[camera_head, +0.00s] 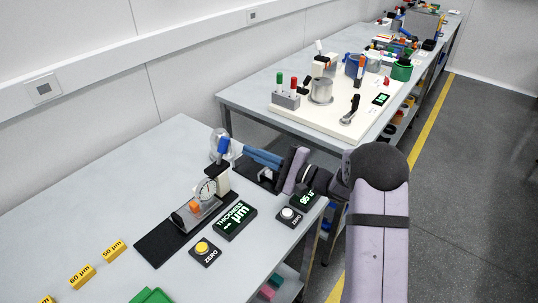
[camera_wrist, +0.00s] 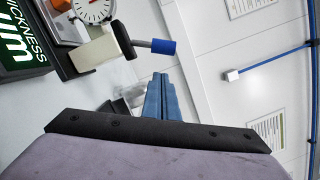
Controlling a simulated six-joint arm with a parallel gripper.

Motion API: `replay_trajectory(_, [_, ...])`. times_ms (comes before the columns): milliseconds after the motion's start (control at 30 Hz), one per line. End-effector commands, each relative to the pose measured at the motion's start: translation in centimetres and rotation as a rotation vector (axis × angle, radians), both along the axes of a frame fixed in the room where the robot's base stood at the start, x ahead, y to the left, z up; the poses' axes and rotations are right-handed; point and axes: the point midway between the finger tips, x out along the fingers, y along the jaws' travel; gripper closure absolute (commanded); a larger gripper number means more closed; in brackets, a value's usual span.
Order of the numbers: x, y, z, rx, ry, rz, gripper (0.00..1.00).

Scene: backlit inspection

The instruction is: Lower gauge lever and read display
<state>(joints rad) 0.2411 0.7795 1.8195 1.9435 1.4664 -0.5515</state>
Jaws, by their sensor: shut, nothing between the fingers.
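The thickness gauge (camera_head: 222,180) stands on a black mat, with a white round dial (camera_head: 206,190). Its lever has a blue grip (camera_head: 222,147) standing raised above the gauge; the grip also shows in the wrist view (camera_wrist: 163,46), on a grey rod. An orange piece (camera_head: 194,207) sits low at the dial's front. The thickness display (camera_head: 235,217) is lit green with "µm" and dashes; it is partly cut off in the wrist view (camera_wrist: 18,45). My gripper (camera_head: 246,153) has blue fingers, shut and empty, just right of the lever grip. In the wrist view its fingertips (camera_wrist: 160,76) look apart from the grip.
A yellow ZERO button (camera_head: 203,248) and a white button (camera_head: 288,214) sit near the bench's front edge. A second display (camera_head: 304,199) is near my wrist. Yellow µm-labelled blocks (camera_head: 82,277) stand left. A second bench with equipment lies behind.

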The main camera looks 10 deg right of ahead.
Motion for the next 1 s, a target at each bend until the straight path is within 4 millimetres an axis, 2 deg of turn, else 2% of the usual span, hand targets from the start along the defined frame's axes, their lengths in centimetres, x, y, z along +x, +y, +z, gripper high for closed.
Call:
replay_trajectory(100, [-0.4, 1.6, 1.1, 0.001, 0.001, 0.004, 1.0])
replay_trajectory(300, [-0.6, 3.0, 1.6, 0.001, 0.002, 0.002, 1.0])
replay_trajectory(1000, [-0.7, 3.5, 1.6, -0.019, -0.02, 0.001, 1.0])
